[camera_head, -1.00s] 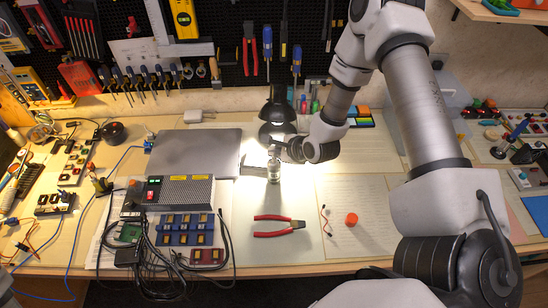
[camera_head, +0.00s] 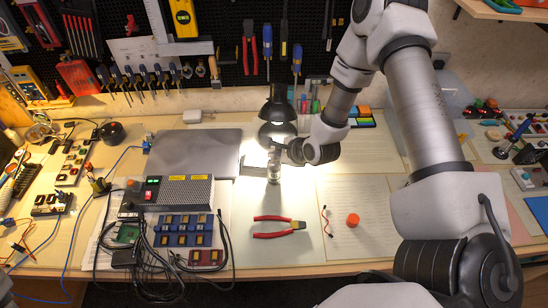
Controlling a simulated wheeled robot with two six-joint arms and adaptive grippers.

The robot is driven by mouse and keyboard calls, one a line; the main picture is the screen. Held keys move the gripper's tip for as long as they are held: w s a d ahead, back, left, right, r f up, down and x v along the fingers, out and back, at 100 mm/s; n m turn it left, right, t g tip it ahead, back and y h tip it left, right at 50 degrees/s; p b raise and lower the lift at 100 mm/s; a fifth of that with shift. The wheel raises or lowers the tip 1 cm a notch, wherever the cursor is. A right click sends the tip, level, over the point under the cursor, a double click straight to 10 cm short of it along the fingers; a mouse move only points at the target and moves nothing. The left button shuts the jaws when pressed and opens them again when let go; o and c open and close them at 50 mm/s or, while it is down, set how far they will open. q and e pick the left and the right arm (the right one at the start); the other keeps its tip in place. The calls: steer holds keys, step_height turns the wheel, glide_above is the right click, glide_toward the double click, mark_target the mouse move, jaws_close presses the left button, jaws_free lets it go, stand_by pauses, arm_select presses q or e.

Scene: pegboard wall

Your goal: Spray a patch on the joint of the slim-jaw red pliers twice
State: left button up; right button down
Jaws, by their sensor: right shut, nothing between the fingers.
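Red-handled pliers (camera_head: 274,234) lie on the table in front, with their grey jaws pointing right. A small clear bottle (camera_head: 274,169) stands upright in the lamp light behind them. My right gripper (camera_head: 278,149) is shut and empty at the top of the bottle; I cannot tell if it touches it. The gripper partly hides the bottle's top. Another red-handled pair of pliers (camera_head: 250,50) hangs on the pegboard. My left gripper is not in view.
A closed grey laptop (camera_head: 195,153) lies left of the bottle. A black lamp (camera_head: 277,115) stands behind it. A power box (camera_head: 178,191) with loose cables is at the left. A red cap (camera_head: 352,220) and a thin wire (camera_head: 326,221) lie right of the pliers.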

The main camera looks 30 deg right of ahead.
steer(key=shift+r, duration=0.6)
step_height(320, 180, up, 6)
steer(key=p, duration=0.4)
stand_by(0.6)
